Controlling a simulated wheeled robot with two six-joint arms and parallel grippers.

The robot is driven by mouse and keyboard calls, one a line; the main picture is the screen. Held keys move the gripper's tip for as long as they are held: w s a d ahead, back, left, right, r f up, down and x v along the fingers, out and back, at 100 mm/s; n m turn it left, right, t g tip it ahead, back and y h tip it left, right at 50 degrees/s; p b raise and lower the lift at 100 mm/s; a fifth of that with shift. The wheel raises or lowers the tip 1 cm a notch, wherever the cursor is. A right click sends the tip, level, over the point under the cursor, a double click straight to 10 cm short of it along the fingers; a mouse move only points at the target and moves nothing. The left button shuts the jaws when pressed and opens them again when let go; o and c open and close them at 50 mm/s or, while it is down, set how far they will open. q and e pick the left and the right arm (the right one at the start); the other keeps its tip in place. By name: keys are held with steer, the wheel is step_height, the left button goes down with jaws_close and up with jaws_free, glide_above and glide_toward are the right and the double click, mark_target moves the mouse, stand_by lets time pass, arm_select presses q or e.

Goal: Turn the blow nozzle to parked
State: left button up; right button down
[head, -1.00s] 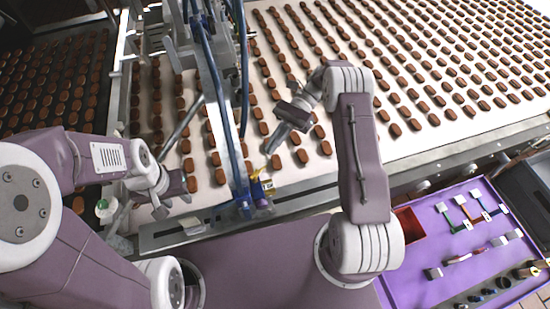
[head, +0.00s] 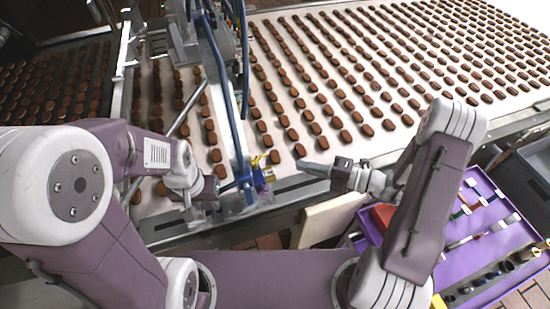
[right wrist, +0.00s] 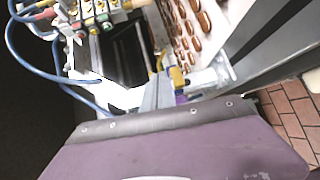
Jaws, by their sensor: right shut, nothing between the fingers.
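The likely blow nozzle (head: 268,174) is a small yellow and purple fitting at the conveyor's near edge, beside a blue upright with blue hoses. Its yellow part also shows in the right wrist view (right wrist: 178,77), just beyond my fingertips. Its exact angle is too small to read. My right gripper (head: 304,166) is shut and empty, pointing left at the fitting with a small gap in the head view. Its grey fingers show together in the right wrist view (right wrist: 158,92). My left gripper (head: 214,190) is left of the blue upright, close to a blue bar; its fingertips are unclear.
The white conveyor (head: 283,165) carries rows of brown sandwich pieces behind the fitting. Blue hoses (head: 208,60) hang near my left arm. A cream panel (head: 328,222) stands below my right gripper.

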mark_target(264, 156)
steer(key=p+x, duration=0.2)
steer(key=x, duration=0.7)
steer(key=shift+w+a, duration=0.15)
steer(key=shift+a, duration=0.5)
steer(key=shift+w+f, duration=0.1)
